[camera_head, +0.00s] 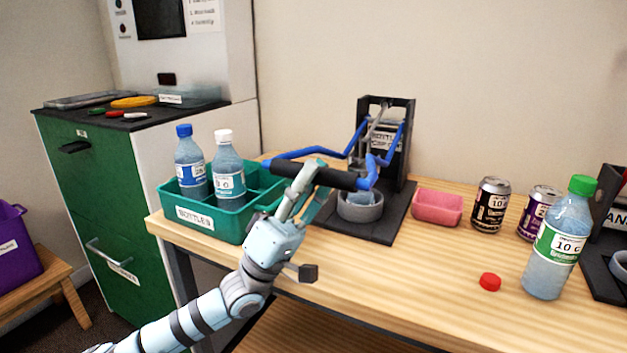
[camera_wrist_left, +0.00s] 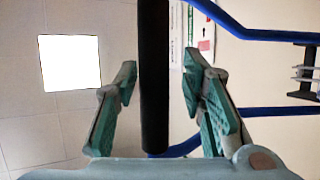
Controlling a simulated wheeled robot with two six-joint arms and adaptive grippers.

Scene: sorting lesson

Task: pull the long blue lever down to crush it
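The bottle crusher (camera_head: 402,150) stands on the table against the wall, a black frame with a blue lever (camera_head: 312,151) whose arms reach forward. The lever's black grip bar (camera_head: 335,179) runs crosswise at the front, and in the left wrist view the bar (camera_wrist_left: 154,110) stands between my fingers. My left gripper (camera_head: 311,180) is open around the bar. The wrist view shows a gap on the right finger's side; the left fingertip is very close to the bar. A grey cup (camera_head: 361,213) sits at the crusher's base; its contents are mostly hidden. My right gripper is out of view.
A green bottles bin (camera_head: 235,234) with two bottles is left of the crusher. Right are a pink tray (camera_head: 437,207), two cans (camera_head: 490,205), a red cap (camera_head: 490,282), a green-capped bottle (camera_head: 556,245) and another crusher's dark base (camera_head: 602,272). The front right table is mostly clear.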

